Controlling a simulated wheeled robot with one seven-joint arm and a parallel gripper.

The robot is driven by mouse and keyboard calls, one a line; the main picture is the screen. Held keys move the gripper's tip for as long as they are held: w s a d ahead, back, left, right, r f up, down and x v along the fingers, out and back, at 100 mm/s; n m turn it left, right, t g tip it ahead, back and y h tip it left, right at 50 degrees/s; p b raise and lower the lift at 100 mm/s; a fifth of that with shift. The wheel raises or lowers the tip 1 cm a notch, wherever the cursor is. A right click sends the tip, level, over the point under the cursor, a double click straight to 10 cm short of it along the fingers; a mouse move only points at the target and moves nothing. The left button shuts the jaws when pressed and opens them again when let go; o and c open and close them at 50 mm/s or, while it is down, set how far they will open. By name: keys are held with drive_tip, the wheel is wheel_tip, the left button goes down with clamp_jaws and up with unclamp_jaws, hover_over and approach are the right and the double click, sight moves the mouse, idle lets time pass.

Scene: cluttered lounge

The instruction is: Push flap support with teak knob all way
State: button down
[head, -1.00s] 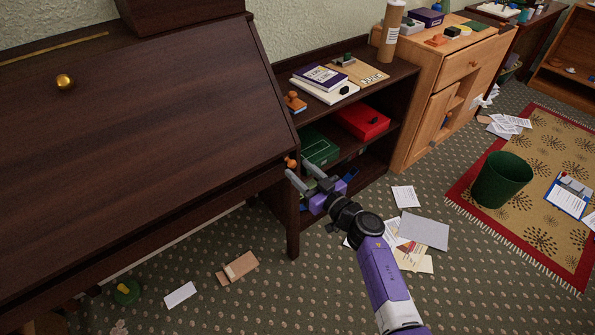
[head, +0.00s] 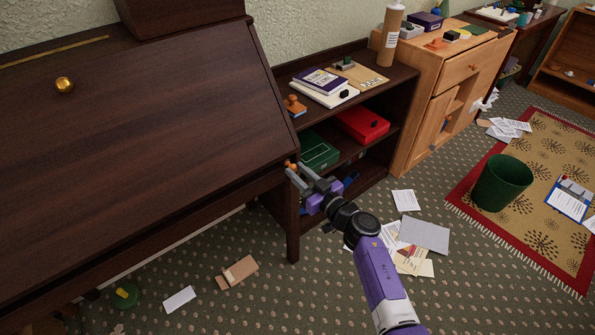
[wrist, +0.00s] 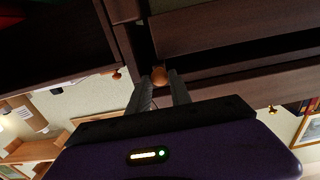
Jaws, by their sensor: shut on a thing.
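The dark brown slant-front desk (head: 140,140) fills the left of the head view, its sloping flap closed. The small orange-brown teak knob (wrist: 159,75) is at the desk's right front corner, below the flap edge. My gripper (wrist: 160,84) is shut on the knob, with one grey finger on each side of it in the wrist view.
A dark open shelf (head: 345,155) stands right of the desk, close to my gripper, with a red box (head: 362,124) and a green box (head: 318,150) inside. Papers (head: 424,234) and a green bin (head: 502,182) are on the floor. Carpet between them is free.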

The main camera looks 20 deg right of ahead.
drive_tip(key=p+v, duration=1.2)
drive_tip(key=v, duration=1.2)
drive_tip(key=shift+p, duration=0.4)
drive_tip(key=shift+s+r, duration=0.15)
drive_tip(key=c, duration=1.2)
unclamp_jaws()
drive_tip(key=v, duration=0.7)
drive_tip(key=shift+s+d, duration=0.15)
drive_tip(key=shift+s, duration=0.2)
